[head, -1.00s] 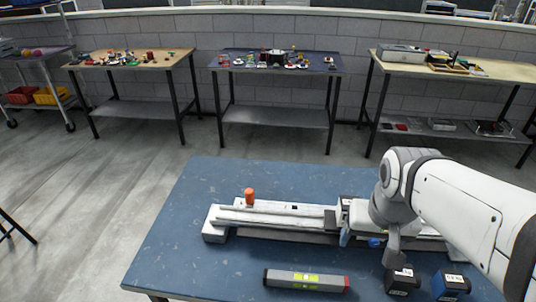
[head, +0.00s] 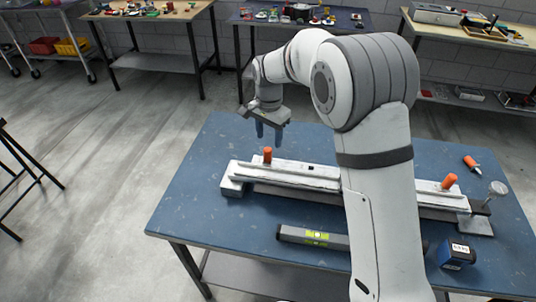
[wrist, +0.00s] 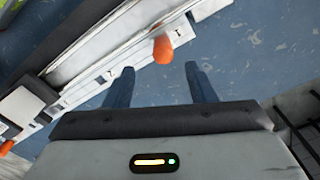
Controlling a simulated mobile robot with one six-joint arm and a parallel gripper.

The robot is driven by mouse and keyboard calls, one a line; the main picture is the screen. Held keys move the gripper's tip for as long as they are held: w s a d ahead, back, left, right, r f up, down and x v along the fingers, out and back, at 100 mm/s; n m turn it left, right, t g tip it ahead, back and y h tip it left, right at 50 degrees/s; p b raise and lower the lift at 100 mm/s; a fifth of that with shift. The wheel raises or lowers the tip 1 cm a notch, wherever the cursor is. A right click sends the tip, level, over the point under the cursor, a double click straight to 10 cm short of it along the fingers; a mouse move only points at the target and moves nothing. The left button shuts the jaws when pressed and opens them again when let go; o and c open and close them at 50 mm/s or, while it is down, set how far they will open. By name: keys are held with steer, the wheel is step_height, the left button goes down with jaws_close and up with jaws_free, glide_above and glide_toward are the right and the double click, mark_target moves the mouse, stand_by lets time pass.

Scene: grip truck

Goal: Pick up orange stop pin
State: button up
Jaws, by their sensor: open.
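An orange stop pin (head: 267,155) stands upright on the left end of the long white rail fixture (head: 300,176). My gripper (head: 268,134) hangs just above and behind this pin in the head view, with its blue fingers apart and nothing between them. In the wrist view the orange pin (wrist: 163,49) shows just beyond the open fingertips (wrist: 159,70), roughly centred between them. A second orange pin (head: 449,181) sits at the right end of the fixture. My arm hides the fixture's middle part in the head view.
The fixture lies on a blue table (head: 200,195). A dark level with a yellow-green vial (head: 317,236) and a blue-black box (head: 456,254) lie in front. An orange-handled tool (head: 471,162) lies at the back right. The table's left side is clear.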

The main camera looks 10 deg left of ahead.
mark_target(268, 149)
steer(key=f+p, duration=0.1)
steer(key=f, duration=0.7)
steer(key=shift+a, duration=0.2)
jaws_close()
